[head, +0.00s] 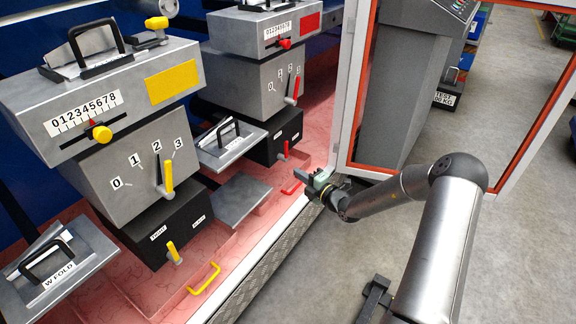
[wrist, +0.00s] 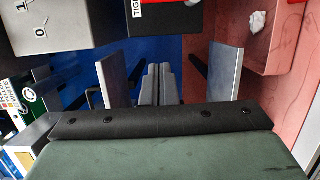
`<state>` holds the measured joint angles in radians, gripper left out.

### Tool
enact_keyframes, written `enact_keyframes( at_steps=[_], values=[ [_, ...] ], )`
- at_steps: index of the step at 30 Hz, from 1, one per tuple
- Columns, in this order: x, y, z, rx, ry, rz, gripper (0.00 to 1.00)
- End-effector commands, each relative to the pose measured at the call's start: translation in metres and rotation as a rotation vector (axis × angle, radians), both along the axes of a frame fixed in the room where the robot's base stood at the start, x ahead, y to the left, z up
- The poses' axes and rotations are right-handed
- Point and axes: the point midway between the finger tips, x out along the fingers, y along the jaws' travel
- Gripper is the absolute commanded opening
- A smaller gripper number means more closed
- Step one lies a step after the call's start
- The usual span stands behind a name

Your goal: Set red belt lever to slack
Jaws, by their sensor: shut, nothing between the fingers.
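The red belt lever (head: 286,149) is a short red handle on the front of the black box (head: 275,140) under the red-marked machine. In the head view it stands roughly upright; its exact setting is too small to tell. My gripper (head: 300,174) is shut and empty, in front of and below that box, apart from the lever. The wrist view shows its two fingers (wrist: 158,78) together. A black box (wrist: 160,18) with a partly cut-off label reading "TIG" is at the top there.
A red floor handle (head: 291,188) lies close below my gripper. A red-tipped dial lever (head: 295,88) is above the box. The yellow machine (head: 130,150) has its own yellow belt lever (head: 173,252). A red-edged glass frame (head: 352,85) stands to the right.

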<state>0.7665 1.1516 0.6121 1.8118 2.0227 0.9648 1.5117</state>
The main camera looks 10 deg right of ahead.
Motion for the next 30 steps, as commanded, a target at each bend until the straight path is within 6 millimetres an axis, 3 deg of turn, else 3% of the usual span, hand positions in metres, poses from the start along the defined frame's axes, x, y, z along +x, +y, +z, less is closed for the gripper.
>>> enact_keyframes(
  at_steps=[14, 20, 28, 30],
  values=[
    [0.007, -0.001, -0.004, 0.024, 0.01, -0.017, 0.0],
    [0.033, 0.017, -0.006, 0.023, 0.008, -0.014, 0.0],
    [0.082, 0.048, -0.007, 0.022, 0.009, -0.014, 0.0],
    [0.093, 0.047, -0.006, 0.021, 0.007, -0.018, 0.0]
  ],
)
